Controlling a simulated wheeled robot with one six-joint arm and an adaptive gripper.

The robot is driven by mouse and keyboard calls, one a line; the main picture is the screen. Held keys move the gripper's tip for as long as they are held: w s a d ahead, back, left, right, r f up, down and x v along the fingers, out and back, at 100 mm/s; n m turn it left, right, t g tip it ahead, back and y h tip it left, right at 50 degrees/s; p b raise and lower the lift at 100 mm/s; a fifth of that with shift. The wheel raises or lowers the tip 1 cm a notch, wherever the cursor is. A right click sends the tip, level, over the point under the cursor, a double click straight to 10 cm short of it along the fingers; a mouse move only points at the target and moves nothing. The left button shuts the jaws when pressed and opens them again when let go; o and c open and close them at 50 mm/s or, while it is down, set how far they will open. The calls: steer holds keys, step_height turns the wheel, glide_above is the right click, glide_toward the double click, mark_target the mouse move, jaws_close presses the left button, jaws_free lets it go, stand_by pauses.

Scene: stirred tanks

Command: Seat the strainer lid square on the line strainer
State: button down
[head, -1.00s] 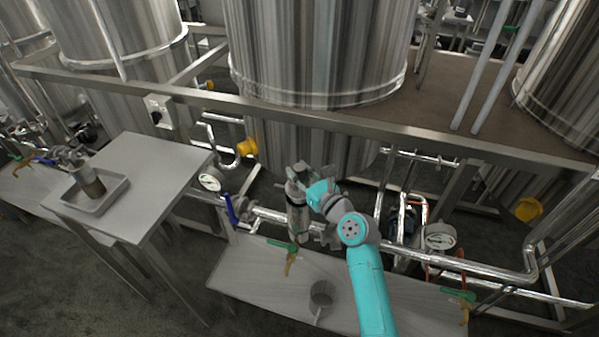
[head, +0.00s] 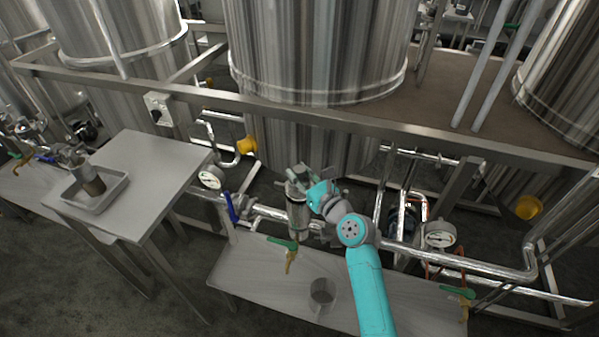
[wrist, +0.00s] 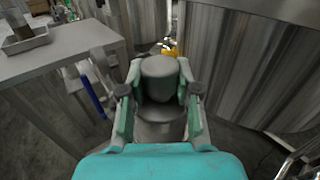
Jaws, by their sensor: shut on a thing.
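My gripper (head: 301,180) is at the middle of the head view, in front of the big tank. In the wrist view my gripper (wrist: 159,92) is shut on the grey round strainer lid (wrist: 160,68), with one finger on each side of it. The line strainer (head: 298,214) is an upright metal cylinder right below my gripper in the head view. A grey round part below the lid in the wrist view seems to be the strainer top (wrist: 160,130). I cannot tell whether the lid touches the strainer or sits square; the fingers hide the joint.
A side table (head: 150,160) at the left bears a tray (head: 100,203) with a cylindrical part in it. A low bench (head: 240,275) in front holds a grey cup (head: 322,294).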

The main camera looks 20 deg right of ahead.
steer(key=shift+f, duration=0.75)
steer(key=c, duration=0.7)
jaws_free()
steer(key=shift+c, duration=0.2)
steer(key=shift+f, duration=0.1)
steer(key=shift+s, duration=0.1)
steer(key=v, duration=1.2)
